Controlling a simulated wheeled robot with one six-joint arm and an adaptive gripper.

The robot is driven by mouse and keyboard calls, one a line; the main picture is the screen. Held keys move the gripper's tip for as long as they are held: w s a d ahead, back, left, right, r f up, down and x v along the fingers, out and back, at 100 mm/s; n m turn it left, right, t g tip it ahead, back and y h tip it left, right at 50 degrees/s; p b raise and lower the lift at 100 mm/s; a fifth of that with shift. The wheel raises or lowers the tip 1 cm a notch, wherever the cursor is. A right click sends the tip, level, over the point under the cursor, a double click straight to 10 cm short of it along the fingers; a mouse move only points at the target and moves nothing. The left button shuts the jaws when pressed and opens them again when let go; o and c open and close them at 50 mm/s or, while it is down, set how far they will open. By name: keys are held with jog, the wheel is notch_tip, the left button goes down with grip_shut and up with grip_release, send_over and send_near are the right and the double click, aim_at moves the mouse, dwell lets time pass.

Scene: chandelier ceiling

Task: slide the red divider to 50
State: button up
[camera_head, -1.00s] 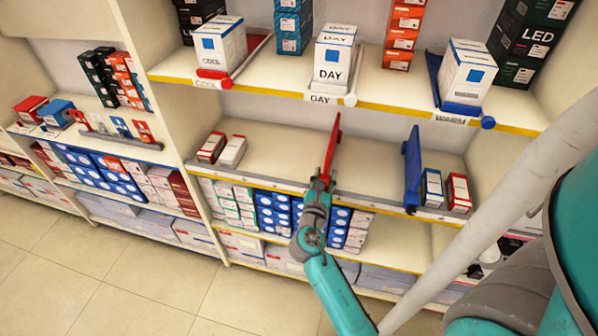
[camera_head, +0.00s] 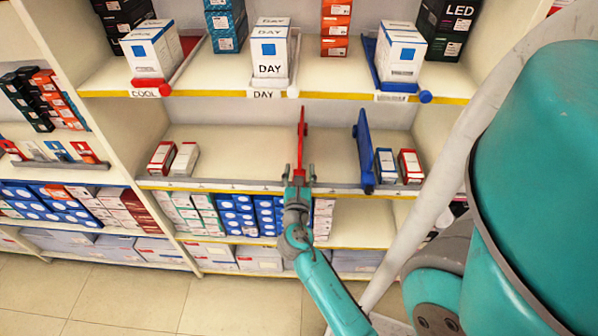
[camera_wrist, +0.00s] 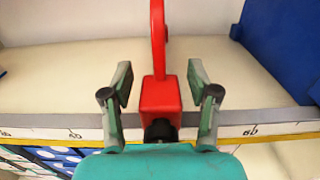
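The red divider (camera_head: 301,142) stands upright on the middle shelf, between two small boxes on the left and the blue divider (camera_head: 364,150) on the right. My gripper (camera_head: 298,172) is at the shelf's front edge, around the red divider's base. In the wrist view, the red divider's front block (camera_wrist: 160,97) sits between my two fingers (camera_wrist: 160,85), with a visible gap on each side. The gripper is open. The scale strip (camera_wrist: 80,126) runs along the edge; the mark to the right appears to read 60. The other numbers are hard to read.
Small red-and-white boxes (camera_head: 185,158) stand at the left of this shelf, and more boxes (camera_head: 408,165) right of the blue divider. The shelf above holds the COOL and DAY (camera_head: 270,50) boxes. Bare shelf lies on both sides of the red divider.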

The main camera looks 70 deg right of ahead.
jog(key=v, duration=1.2)
dwell(0.8)
jog(key=s+a+f+m+t+y, duration=0.35)
jog(key=a+y, duration=0.25)
jog(key=a, duration=0.2)
jog(key=s+a+f+m+t+y, duration=0.25)
jog(key=a+f+y, duration=0.25)
jog(key=a, duration=0.4)
jog(key=s+a+r+m+t+y, duration=0.2)
jog(key=s+a+r+m+y, duration=0.4)
jog(key=m, duration=1)
jog(key=s+a+r, duration=0.3)
jog(key=r, duration=0.1)
jog(key=shift+s+r+t, duration=0.3)
jog(key=shift+s+r, duration=0.05)
